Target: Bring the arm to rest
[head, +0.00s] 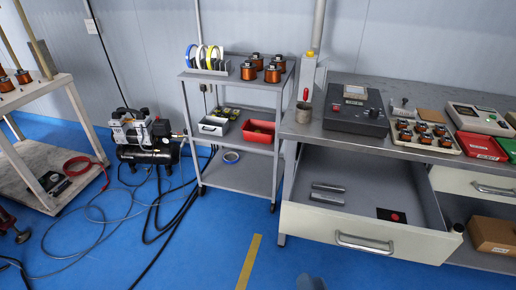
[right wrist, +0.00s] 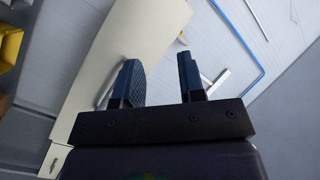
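My right gripper (right wrist: 159,75) shows close up in the right wrist view. Its two dark fingers stand apart with nothing held between them. Behind the fingers are a long cream panel, a grey surface and a blue line. In the head view only a small blue-grey shape shows at the bottom edge, and I cannot tell which part of me it is. My left gripper cannot be made out in the head view.
An open drawer (head: 365,243) juts out under the grey workbench (head: 262,128), holding metal pieces. A grey trolley (head: 236,176) with coils stands beside it. An air compressor (head: 148,135) and loose hoses lie on the left floor.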

